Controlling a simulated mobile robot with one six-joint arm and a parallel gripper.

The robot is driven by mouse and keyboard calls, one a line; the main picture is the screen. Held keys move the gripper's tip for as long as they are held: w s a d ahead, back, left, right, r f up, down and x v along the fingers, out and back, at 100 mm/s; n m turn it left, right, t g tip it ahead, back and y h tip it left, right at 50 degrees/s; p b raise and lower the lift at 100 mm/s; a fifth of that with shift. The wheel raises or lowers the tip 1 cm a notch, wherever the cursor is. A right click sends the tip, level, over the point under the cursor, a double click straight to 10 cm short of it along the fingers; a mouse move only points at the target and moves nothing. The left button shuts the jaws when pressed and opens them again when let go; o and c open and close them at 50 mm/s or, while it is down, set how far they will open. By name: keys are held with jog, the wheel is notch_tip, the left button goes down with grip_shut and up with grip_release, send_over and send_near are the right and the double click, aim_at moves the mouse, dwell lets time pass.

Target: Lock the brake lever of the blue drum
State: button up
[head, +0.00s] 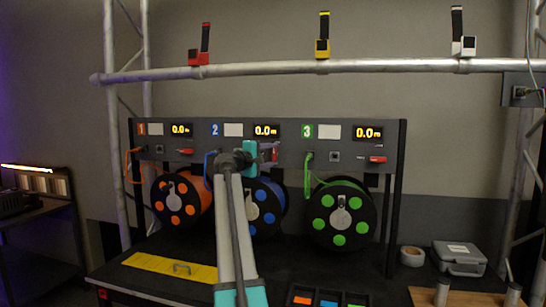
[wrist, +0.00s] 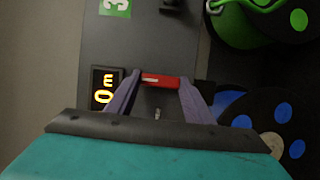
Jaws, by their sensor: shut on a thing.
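The blue drum (head: 268,196) sits in the middle of the rack, partly hidden by my arm; its blue spots also show at the right of the wrist view (wrist: 284,112). My gripper (head: 270,152) is at the panel above this drum. In the wrist view, the red brake lever (wrist: 160,80) lies between the two purple-grey fingers (wrist: 156,82), beside a lit display (wrist: 104,88). The fingers are shut on the lever, which spans the gap between their tips.
The orange drum (head: 178,200) with its red lever (head: 186,151) stands left, and the green drum (head: 341,213) with its red lever (head: 377,158) stands right. A yellow plate (head: 168,267) lies in front. A truss bar (head: 380,66) crosses above the panel.

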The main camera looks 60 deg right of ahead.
jog(key=shift+a+f, duration=0.1)
jog(key=shift+f, duration=0.05)
jog(key=o, duration=1)
jog(key=shift+w, duration=0.1)
jog(key=shift+o, duration=0.2)
jog(key=shift+a, duration=0.1)
jog(key=a+b, duration=0.1)
jog(key=a, duration=1.2)
jog(key=shift+w+a, duration=0.25)
jog(key=shift+w, duration=0.2)
